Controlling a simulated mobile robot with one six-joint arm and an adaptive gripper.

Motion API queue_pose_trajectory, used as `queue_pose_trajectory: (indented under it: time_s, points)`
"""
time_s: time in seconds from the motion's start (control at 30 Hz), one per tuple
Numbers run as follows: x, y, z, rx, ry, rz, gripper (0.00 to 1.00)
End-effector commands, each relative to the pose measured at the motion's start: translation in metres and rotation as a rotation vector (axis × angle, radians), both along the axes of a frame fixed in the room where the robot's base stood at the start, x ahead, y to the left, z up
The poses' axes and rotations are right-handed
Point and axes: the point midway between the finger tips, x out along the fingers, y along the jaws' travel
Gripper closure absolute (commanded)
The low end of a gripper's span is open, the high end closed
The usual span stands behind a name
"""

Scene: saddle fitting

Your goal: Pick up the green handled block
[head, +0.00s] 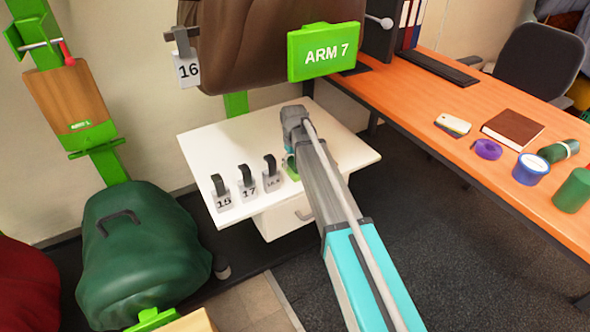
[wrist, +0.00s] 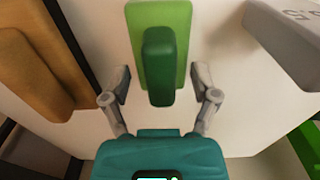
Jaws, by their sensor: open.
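The green handled block (wrist: 185,22) stands on the white tabletop. In the wrist view its darker green handle (wrist: 160,62) points up at the camera, between my two fingers. My gripper (wrist: 162,82) is open, with one finger on each side of the handle and a visible space on both sides. In the head view my arm hides most of the block, and only a small green part (head: 291,168) shows beside the arm. I cannot tell how far the fingertips are above the block.
Grey handled blocks marked 15 (head: 222,200), 17 (head: 248,188) and a third (head: 271,176) stand left of my arm on the white table (head: 210,140). A brown handled block (wrist: 35,55) is close by on the left in the wrist view. A brown saddle (head: 265,45) hangs above the table.

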Motion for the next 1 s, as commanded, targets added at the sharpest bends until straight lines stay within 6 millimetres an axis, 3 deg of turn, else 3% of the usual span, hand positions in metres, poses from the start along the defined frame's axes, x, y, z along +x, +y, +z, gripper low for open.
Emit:
queue_pose_trajectory:
  time_s: [0.3,0.7,1.0]
  points:
    - [0.0,-0.0002,0.0,0.0,0.0,0.0,0.25]
    - [0.0002,-0.0005,0.0,0.0,0.0,-0.001,0.99]
    - [0.0002,-0.0006,0.0001,0.0,0.0,-0.001,1.0]
